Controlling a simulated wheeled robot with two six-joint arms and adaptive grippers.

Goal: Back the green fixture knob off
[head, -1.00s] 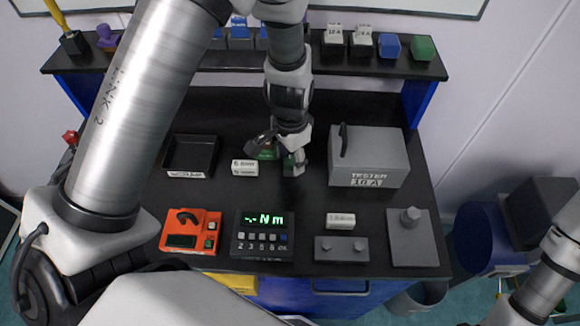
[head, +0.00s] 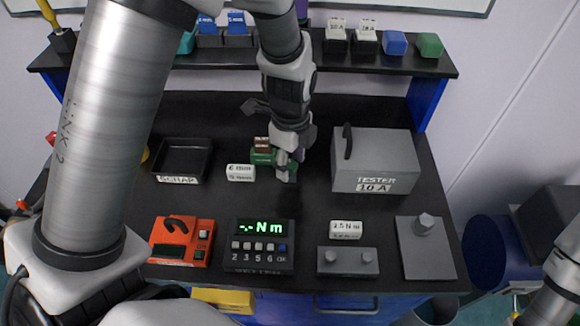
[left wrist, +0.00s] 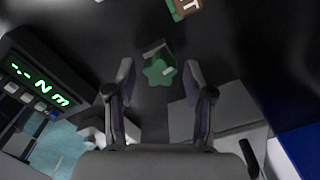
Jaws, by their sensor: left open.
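The green star-shaped knob (left wrist: 158,72) shows in the left wrist view, with a pale mark on it and a grey piece beside it. It lies ahead of and between the two fingers of my left gripper (left wrist: 158,85), which are spread apart and do not visibly touch it. In the head view my left gripper (head: 287,168) points down beside the green fixture (head: 262,157), which carries a brown piece. The gripper hides most of the knob there. Part of the fixture also shows at the top of the left wrist view (left wrist: 184,9). My right gripper is not seen.
The grey tester box (head: 374,160) stands to the right. A black scrap tray (head: 182,158) and a white labelled block (head: 240,172) are to the left. The Nm display box (head: 259,245), red device (head: 182,241) and grey plates line the front. A shelf runs behind.

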